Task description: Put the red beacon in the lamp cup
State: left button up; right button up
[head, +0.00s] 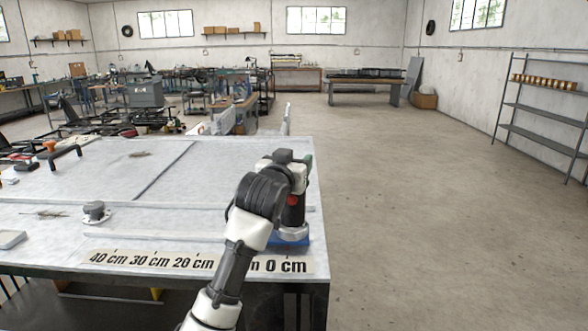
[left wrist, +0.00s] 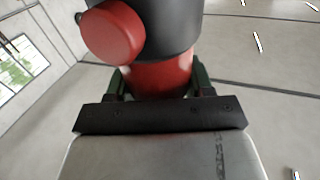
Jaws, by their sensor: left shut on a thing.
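My left gripper (head: 296,168) is at the table's right end, with its wrist hiding much of what it holds. In the left wrist view, the gripper (left wrist: 157,85) has its green fingers shut on the red beacon (left wrist: 158,76), a red cylinder joined to a black body with a round red knob. In the head view, a small red part of the beacon (head: 292,200) and dark body show beside my wrist. Below is a blue base with a pale ring (head: 291,238), possibly the lamp cup; whether the beacon touches it cannot be told. My right gripper is out of view.
The grey worktable (head: 220,215) has a centimetre scale (head: 135,259) along its front edge. A grey round fitting (head: 95,211) and a pale block (head: 11,239) stand at the left. Open floor lies right of the table; a shelf rack (head: 540,105) stands far right.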

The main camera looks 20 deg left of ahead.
pick_arm(q)
notch_tip(320, 180, down, 2)
jog(key=shift+f+p, duration=0.1)
jog(key=shift+p, duration=0.2)
jog(key=shift+f, duration=0.15)
jog(key=o, duration=1.3)
jog(key=shift+c, duration=0.2)
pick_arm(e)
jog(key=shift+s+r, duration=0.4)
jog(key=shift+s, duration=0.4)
pick_arm(q)
jog(key=shift+s+f+b, duration=0.1)
jog(key=shift+s+b, duration=0.25)
jog(key=shift+s, duration=0.2)
jog(key=s+b, duration=0.3)
jog(key=s, duration=0.8)
jog(key=shift+a, duration=0.2)
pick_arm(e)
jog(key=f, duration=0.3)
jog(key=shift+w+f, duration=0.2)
